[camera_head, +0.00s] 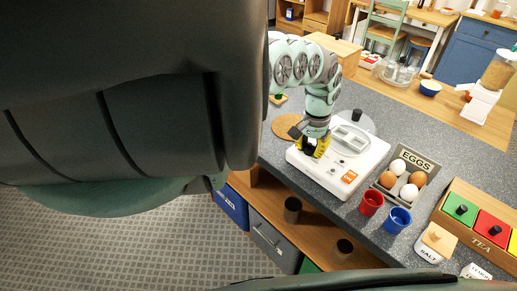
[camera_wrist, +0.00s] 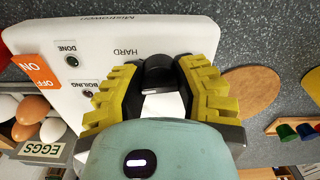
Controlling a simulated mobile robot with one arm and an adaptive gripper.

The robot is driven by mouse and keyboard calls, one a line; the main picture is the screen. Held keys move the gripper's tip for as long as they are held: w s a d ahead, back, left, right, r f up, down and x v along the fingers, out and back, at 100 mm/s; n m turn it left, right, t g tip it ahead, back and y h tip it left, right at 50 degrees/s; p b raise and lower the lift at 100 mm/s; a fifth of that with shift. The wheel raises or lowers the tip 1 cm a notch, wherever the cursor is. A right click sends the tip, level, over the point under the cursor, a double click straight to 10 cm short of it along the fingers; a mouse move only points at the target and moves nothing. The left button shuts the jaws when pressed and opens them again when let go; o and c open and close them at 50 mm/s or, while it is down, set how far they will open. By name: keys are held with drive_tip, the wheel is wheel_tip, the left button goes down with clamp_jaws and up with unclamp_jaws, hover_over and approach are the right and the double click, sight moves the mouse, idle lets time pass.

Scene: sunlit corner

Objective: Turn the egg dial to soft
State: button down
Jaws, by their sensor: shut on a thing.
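The white egg cooker (camera_head: 332,182) stands on the grey counter, and its white top fills the left of the wrist view (camera_wrist: 150,35). My gripper (camera_head: 314,148) reaches down onto its near left part. In the wrist view, the yellow-padded fingers of my gripper (camera_wrist: 160,82) are shut on the black dial (camera_wrist: 158,70), one on each side. The word HARD (camera_wrist: 126,51) shows beside the dial. A soft mark and the dial's pointer cannot be made out. DONE and BOILING lamps and an orange ON/OFF switch (camera_wrist: 32,70) are also on the cooker.
An EGGS tray (camera_head: 424,169) with brown and white eggs stands right of the cooker. A red cup (camera_head: 371,203) and a blue cup (camera_head: 398,220) are near the counter edge. A round cork mat (camera_head: 286,127) lies behind my gripper; a tea box (camera_head: 457,230) is far right.

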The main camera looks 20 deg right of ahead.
drive_tip(key=n, duration=0.4)
drive_tip(key=shift+w+n, duration=0.1)
drive_tip(key=shift+n, duration=0.3)
drive_tip(key=n+p, duration=0.1)
drive_tip(key=n, duration=0.2)
drive_tip(key=shift+n, duration=0.3)
drive_tip(key=n+p, duration=0.1)
drive_tip(key=n, duration=0.3)
drive_tip(key=shift+f, duration=0.1)
drive_tip(key=shift+n, duration=1.2)
drive_tip(key=shift+n+b, duration=0.45)
drive_tip(key=shift+n, duration=0.35)
drive_tip(key=c, duration=0.6)
unclamp_jaws()
